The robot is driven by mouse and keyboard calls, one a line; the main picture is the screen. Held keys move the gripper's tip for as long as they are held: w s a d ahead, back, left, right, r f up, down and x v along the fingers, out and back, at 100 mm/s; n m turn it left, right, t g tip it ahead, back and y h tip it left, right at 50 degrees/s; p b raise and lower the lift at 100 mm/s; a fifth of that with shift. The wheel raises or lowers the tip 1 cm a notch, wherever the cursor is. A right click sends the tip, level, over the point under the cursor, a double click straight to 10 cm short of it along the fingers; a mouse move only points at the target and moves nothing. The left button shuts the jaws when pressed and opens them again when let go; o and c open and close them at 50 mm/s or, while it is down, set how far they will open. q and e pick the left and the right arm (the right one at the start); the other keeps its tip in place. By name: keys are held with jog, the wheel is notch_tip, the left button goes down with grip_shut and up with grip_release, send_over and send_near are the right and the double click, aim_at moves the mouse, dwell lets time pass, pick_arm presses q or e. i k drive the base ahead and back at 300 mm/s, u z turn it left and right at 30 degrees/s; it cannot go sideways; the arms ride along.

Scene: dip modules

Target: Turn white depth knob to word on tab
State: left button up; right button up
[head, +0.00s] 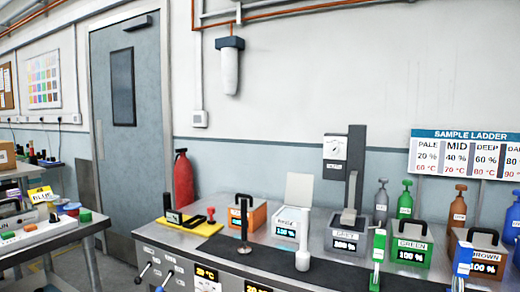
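A white module (286,225) with a raised white lid (299,190) stands on the bench, with a lit display on its front and a small label too blurred to read. A white box (335,147) with a small round dial is mounted beside a dark post behind the grey module (346,235). A small tab (334,166) with dark lettering hangs under that box; its word is too small to read. I cannot tell for sure which knob is the white depth knob. Neither of my grippers is in view.
Orange (256,215), green (412,240) and brown (479,259) modules share the bench (205,250).

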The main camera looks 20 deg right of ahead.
aim_at(334, 151)
jog(key=u, duration=0.35)
jog(key=i, duration=1.45)
jog(key=z, duration=0.6)
